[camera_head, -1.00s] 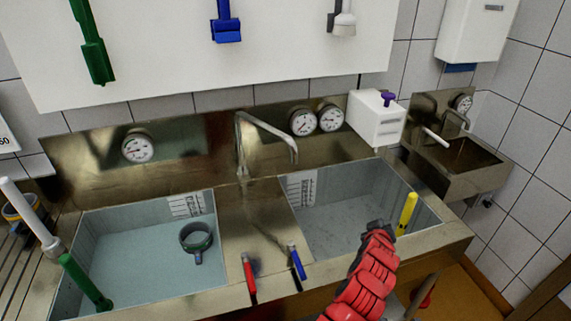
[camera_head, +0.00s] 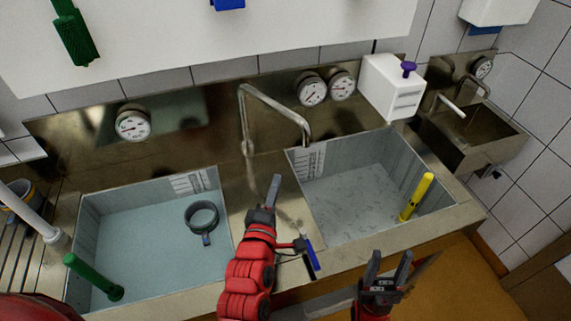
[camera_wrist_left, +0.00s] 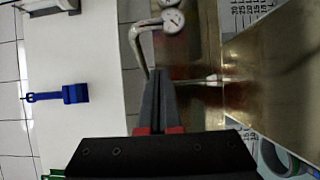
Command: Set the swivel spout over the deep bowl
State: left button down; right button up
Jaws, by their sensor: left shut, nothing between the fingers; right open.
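The swivel spout (camera_head: 275,102) is a bent metal pipe rising from the ledge behind the two basins. Its outlet end points right, over the back left part of the right basin (camera_head: 437,208). The left basin (camera_head: 75,235) is the other bowl; I cannot tell surely which is deeper. My left gripper (camera_head: 275,182) is shut and empty, upright in front of the spout, apart from it in the head view. In the left wrist view, the spout (camera_wrist_left: 138,42) is just beyond the fingertips (camera_wrist_left: 158,68). My right gripper (camera_head: 389,256) is open and empty before the right basin's front edge.
A yellow standpipe (camera_head: 416,197) stands in the right basin, a green one (camera_head: 92,276) in the left. A dark ring-shaped mug (camera_head: 202,216) lies in the left basin. A blue lever (camera_head: 312,254) is close to my left wrist. Gauges (camera_head: 312,91) and a white box (camera_head: 393,86) are behind.

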pick_arm(q)
jog(key=w+d+b, duration=0.3)
jog(key=w+d, duration=0.1)
jog(key=w, duration=0.7)
jog(key=shift+w+d+b, duration=0.2)
jog(key=shift+w+b, duration=0.15)
jog(key=shift+w, duration=0.05)
jog(key=shift+f, duration=0.1)
